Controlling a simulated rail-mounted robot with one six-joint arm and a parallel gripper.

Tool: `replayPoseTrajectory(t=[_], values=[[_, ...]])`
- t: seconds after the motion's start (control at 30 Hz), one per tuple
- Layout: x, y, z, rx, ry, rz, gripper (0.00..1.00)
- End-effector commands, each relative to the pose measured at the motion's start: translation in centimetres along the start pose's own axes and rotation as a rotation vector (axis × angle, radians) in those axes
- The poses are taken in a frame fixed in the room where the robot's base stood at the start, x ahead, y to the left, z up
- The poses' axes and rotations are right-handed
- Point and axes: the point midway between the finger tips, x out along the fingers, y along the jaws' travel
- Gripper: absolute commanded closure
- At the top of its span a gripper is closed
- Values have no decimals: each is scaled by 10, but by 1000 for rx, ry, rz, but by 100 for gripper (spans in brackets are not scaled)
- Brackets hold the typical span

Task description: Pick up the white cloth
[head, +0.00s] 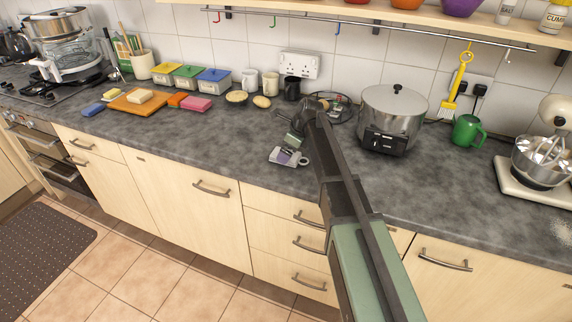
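A small, flat white item (280,158) lies near the front edge of the grey counter, just below my gripper in the picture. A purple patch shows on it and a pale ring-like shape at its right end. It is too small to tell whether this is the white cloth, and no other clear white cloth is visible. My gripper (291,139) reaches over the counter from the lower right, just above this item. Whether it touches the item or holds anything is unclear. My arm hides part of the counter behind it.
A large steel pot (394,108), a green mug (467,130) and a mixer (540,150) stand to the right. Sponges (196,103), a wooden board (128,107), tubs (214,80) and mugs (270,82) stand to the left. The front counter left of my gripper is clear.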

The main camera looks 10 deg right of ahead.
Motion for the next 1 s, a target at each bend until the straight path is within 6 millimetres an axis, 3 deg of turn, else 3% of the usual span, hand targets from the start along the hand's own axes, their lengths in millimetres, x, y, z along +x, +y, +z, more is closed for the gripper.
replayPoseTrajectory(t=[0.03, 0.1, 0.67, 1.0], values=[[20, 0, -4, -1, 0, 0, 0], [24, 0, -2, 0, 0, 0, 0], [24, 0, -2, 0, 0, 0, 0], [23, 0, -1, 0, 0, 0, 51]])
